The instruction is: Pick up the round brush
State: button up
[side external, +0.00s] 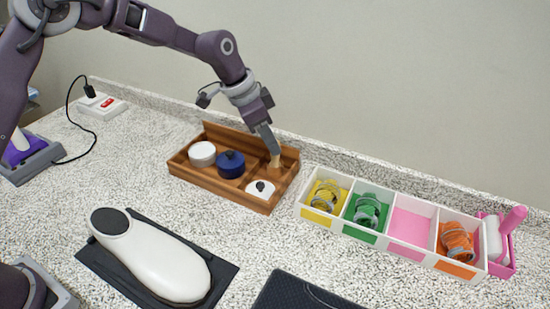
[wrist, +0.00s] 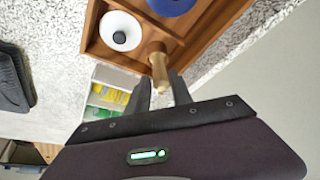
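A pale wooden handle (side external: 275,161), which looks like the round brush, stands in a right-hand compartment of the wooden tray (side external: 222,184). Its lower end is hidden by the tray walls. In the wrist view the handle (wrist: 159,66) points up toward the camera, with its end between my fingertips. My gripper (side external: 270,148) reaches down over the back right of the tray. Its two fingers (wrist: 160,86) are apart, one on each side of the handle, with what looks like a small gap. Any contact is hard to tell.
The tray also holds a white round container (side external: 202,153), a dark blue lidded pot (side external: 231,164) and a white pot with a dark knob (side external: 260,189). A coloured compartment box (side external: 408,252) and pink holder (side external: 508,257) stand right. A white device (side external: 160,262) lies in front.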

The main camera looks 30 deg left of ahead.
jog(key=shift+x, duration=0.85)
grip_shut()
jog(key=shift+r, duration=0.1)
notch_tip(320, 180, up, 10)
